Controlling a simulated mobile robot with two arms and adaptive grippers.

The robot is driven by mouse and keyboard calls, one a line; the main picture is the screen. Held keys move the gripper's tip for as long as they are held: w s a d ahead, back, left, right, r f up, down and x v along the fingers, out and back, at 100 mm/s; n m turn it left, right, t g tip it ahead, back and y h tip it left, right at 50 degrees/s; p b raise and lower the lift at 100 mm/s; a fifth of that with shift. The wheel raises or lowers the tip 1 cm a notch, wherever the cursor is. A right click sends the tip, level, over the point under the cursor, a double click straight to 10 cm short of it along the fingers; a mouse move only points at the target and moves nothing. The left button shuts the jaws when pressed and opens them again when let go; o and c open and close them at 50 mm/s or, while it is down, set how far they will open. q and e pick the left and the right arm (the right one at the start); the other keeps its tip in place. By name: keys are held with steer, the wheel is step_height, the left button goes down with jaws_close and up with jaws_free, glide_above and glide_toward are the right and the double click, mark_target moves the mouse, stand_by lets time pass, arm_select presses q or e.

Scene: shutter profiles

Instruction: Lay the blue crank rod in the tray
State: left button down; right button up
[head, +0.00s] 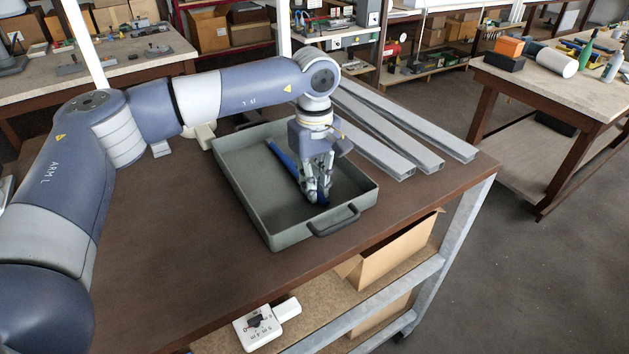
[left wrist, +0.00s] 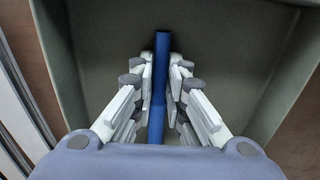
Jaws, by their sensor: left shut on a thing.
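The blue crank rod (head: 283,157) is inside the grey tray (head: 239,200) on the brown table. Its far end points to the back left of the tray. My left gripper (head: 318,194) is down inside the tray, shut on the rod. The left wrist view shows the rod (left wrist: 160,75) running between the two fingers of the left gripper (left wrist: 155,88), over the tray floor (left wrist: 225,45). Whether the rod touches the tray floor I cannot tell. My right gripper is not in view.
Several long grey shutter profiles (head: 385,125) lie on the table behind and right of the tray. The tray's handle (head: 334,222) faces the front. The table (head: 180,260) is clear in front and left of the tray. A cardboard box (head: 395,258) sits on the shelf below.

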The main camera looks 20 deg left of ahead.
arm_select(q)
steer(key=c, duration=1.6)
jaws_free()
steer(key=shift+f, duration=0.1)
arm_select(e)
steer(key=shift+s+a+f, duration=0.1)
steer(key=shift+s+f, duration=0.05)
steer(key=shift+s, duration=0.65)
arm_select(q)
steer(key=shift+r, duration=0.35)
step_height(320, 180, up, 12)
steer(key=b, duration=0.2)
steer(key=shift+f, duration=0.2)
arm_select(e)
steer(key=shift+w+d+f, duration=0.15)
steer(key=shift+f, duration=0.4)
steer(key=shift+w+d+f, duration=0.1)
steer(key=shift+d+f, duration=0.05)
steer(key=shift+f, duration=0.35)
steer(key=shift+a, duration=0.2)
